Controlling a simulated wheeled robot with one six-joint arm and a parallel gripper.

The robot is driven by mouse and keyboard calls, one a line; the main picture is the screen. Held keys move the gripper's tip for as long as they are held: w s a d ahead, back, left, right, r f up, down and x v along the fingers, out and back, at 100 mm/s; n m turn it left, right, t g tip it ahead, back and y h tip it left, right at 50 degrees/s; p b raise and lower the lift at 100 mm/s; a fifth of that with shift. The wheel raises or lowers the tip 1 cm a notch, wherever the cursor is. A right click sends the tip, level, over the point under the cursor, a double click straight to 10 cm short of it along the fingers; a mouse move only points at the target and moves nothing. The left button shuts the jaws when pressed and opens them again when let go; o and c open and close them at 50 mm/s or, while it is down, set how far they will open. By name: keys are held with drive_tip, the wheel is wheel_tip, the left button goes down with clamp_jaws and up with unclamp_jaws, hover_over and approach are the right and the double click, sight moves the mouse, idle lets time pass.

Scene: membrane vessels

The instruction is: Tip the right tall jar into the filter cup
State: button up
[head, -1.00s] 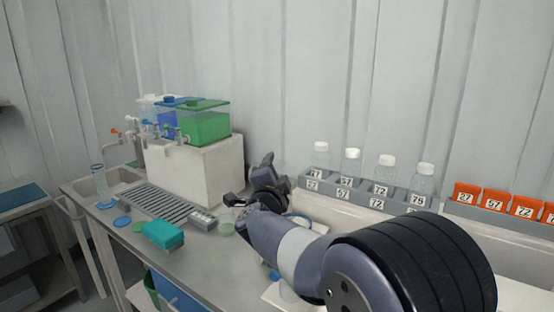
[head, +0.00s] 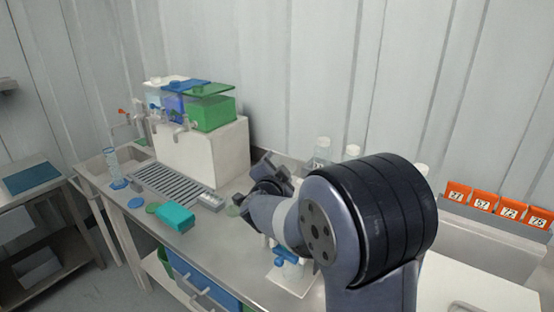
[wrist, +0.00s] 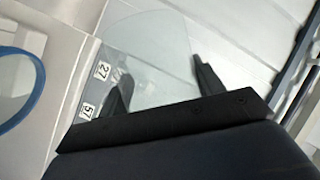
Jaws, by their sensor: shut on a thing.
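My gripper (head: 268,172) is beyond the arm's elbow in the head view, over the back of the bench. In the wrist view its two dark fingers (wrist: 163,85) are shut on a clear, see-through tall jar (wrist: 150,48). The jar's outline is faint, and I cannot tell any contents. A blue-rimmed round opening (wrist: 38,85), which looks like the filter cup, shows at the left edge of the wrist view, apart from the jar.
White-capped bottles (head: 322,148) stand behind my arm, partly hidden. Orange numbered tags (head: 482,202) stand at the right. A white block (head: 205,155) carries coloured tanks (head: 210,112) at the back left. A teal box (head: 175,217) and a drain grating (head: 168,186) lie on the left bench.

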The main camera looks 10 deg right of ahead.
sight(286, 162)
drive_tip(key=shift+s+d+r, duration=0.1)
drive_tip(key=shift+r, duration=0.15)
drive_tip(key=shift+s+d+r+n+g, duration=0.1)
drive_tip(key=shift+n+g, duration=0.25)
drive_tip(key=shift+n, duration=0.25)
drive_tip(key=shift+s+d+r+n+g, duration=0.1)
drive_tip(key=shift+n+g, duration=0.25)
drive_tip(key=shift+n, duration=0.25)
drive_tip(key=shift+s+d+r+n+g+h, duration=0.25)
drive_tip(key=shift+n+g, duration=0.25)
drive_tip(key=shift+n, duration=0.25)
drive_tip(key=shift+s+d+r+n+g+h, duration=0.2)
drive_tip(key=shift+r+n+g, duration=0.25)
drive_tip(key=shift+n, duration=0.35)
drive_tip(key=shift+s+d+r+n+g+h, duration=0.25)
drive_tip(key=shift+n+g, duration=0.3)
drive_tip(key=shift+n, duration=0.2)
